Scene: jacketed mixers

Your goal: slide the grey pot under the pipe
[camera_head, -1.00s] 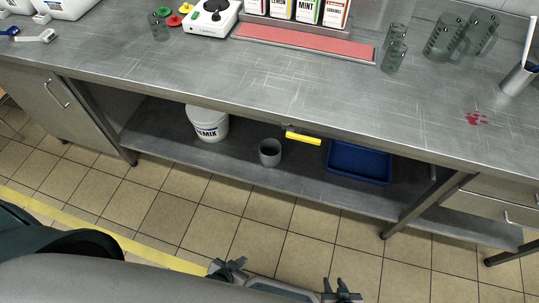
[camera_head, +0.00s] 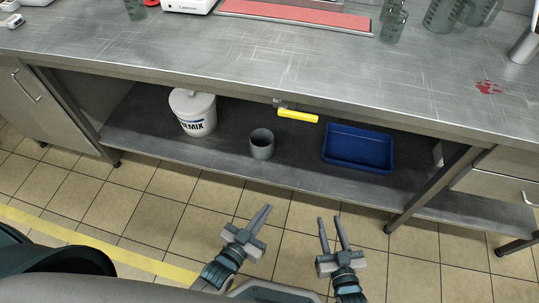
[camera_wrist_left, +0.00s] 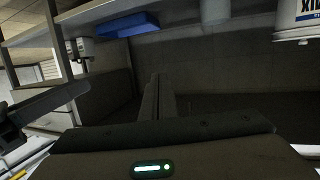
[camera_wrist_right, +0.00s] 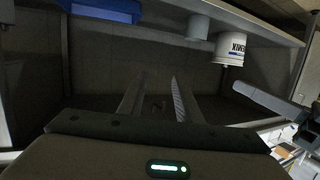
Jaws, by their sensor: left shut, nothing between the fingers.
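The grey pot (camera_head: 262,145) stands upright on the low shelf (camera_head: 235,162), near its front edge. It also shows in the left wrist view (camera_wrist_left: 214,10) and the right wrist view (camera_wrist_right: 198,27). A short grey fitting (camera_head: 281,103) with a yellow bar (camera_head: 298,115) is under the worktop's front edge, above and right of the pot; I cannot tell whether this is the pipe. My left gripper (camera_head: 264,211) is shut and empty, in front of the shelf and apart from the pot. My right gripper (camera_head: 330,220) is open and empty, to its right.
A white bucket (camera_head: 192,113) stands on the shelf left of the pot. A blue tray (camera_head: 358,148) lies to the right. Shelf space is clear between pot and tray. The steel worktop (camera_head: 230,62) overhangs the shelf. Table legs bound it at both sides.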

